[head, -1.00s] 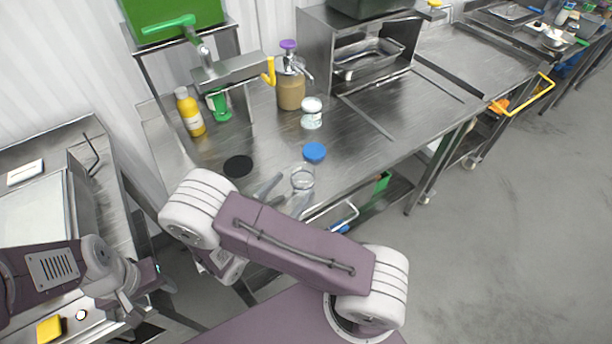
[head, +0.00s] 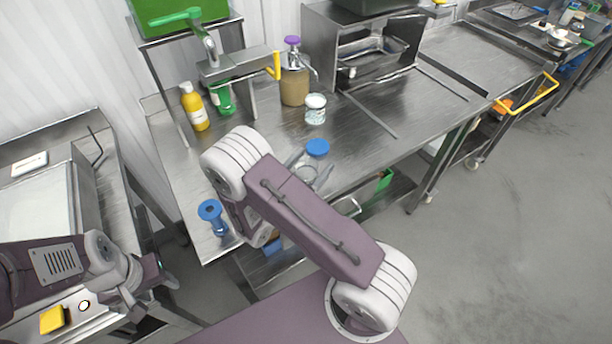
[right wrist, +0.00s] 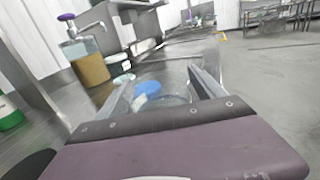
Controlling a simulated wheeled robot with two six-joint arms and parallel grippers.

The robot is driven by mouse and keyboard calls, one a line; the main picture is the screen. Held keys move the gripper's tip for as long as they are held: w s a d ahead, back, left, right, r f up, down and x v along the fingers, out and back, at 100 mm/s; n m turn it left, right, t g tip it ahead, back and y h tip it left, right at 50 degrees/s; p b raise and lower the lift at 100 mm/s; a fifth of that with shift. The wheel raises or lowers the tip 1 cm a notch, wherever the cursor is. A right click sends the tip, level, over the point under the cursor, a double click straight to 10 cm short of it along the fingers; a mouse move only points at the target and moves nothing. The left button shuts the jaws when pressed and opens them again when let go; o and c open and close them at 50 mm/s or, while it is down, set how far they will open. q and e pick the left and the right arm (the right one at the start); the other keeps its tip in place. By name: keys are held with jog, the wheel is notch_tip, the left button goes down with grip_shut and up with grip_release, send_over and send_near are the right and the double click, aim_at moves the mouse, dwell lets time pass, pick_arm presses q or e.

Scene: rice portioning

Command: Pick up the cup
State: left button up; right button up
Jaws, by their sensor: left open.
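The clear cup (head: 307,173) stands on the steel table near its front edge, partly hidden by my right arm. My right gripper (head: 311,168) is open, with its fingers on either side of the cup. In the right wrist view the cup (right wrist: 174,99) shows low between the spread fingers (right wrist: 165,88); whether either finger touches it I cannot tell. My left gripper (head: 157,284) is open and empty at the lower left, far from the cup.
A blue lid (head: 317,147) lies just behind the cup. A white labelled jar (head: 315,108), a brown pump dispenser (head: 294,86) and a yellow bottle (head: 194,107) stand further back. A blue spool-shaped object (head: 211,214) is at the table's left front.

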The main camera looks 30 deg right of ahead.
jog(key=c, duration=1.1)
notch_tip(320, 180, up, 5)
jog(key=shift+f, duration=0.2)
jog(key=s+d+r+p, duration=0.2)
jog(key=p, duration=0.1)
jog(key=s+d+r+p, duration=0.2)
jog(key=s+d+p, duration=0.1)
jog(key=p, duration=0.1)
jog(key=s+d+r+p, duration=0.2)
jog(key=s+d+p, duration=0.1)
jog(key=p, duration=0.1)
jog(key=shift+s+d+r, duration=0.1)
jog(key=shift+s+r, duration=0.1)
